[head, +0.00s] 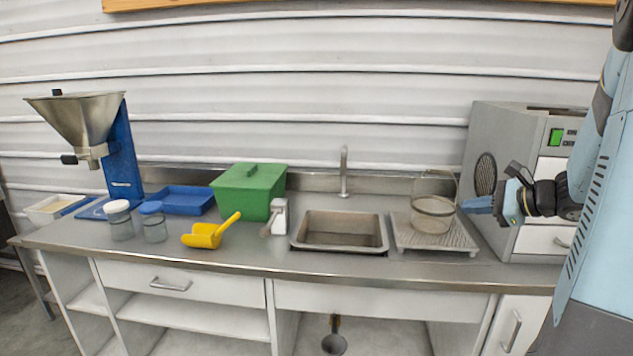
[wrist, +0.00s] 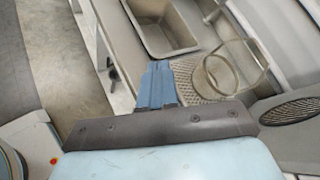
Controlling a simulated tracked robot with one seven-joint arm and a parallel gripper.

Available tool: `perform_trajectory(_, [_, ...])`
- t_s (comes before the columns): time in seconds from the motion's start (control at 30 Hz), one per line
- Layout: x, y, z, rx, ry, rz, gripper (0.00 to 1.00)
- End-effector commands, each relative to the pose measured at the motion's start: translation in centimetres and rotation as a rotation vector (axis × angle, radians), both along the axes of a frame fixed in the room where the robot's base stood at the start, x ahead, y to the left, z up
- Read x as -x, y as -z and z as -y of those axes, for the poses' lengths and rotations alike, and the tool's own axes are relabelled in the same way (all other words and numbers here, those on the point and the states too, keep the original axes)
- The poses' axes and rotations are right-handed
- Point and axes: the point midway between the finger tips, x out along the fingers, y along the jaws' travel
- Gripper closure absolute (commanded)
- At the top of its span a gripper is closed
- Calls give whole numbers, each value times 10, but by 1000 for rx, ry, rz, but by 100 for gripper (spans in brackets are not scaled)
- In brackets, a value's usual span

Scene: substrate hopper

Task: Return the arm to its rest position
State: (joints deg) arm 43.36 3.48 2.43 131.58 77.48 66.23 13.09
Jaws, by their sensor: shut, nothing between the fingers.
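My gripper (head: 481,205) is at the right of the head view, above the right end of the counter, pointing left. Its blue fingers are shut with nothing between them; they also show in the wrist view (wrist: 157,85). In the wrist view the jar (wrist: 232,68) is to the right of the fingers. My arm comes in from the right edge of the head view.
A grey cabinet oven (head: 498,135) stands close behind and beside my gripper. The sink (head: 340,232), green box (head: 250,190), yellow scoop (head: 206,236), two lidded jars, blue tray (head: 180,200) and metal hopper (head: 82,118) lie farther left. Free room is in front of the counter.

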Motion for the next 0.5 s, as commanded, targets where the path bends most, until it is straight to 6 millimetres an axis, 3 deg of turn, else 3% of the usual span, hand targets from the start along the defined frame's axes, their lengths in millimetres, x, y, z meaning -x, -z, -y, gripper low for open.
perform_trajectory(0.03, [8,-6,-23,66,-73,0,100])
perform_trajectory(0.2, [43,-13,-84,298,-308,1,100])
perform_trajectory(0.5, [116,-21,-146,729,-686,57,100])
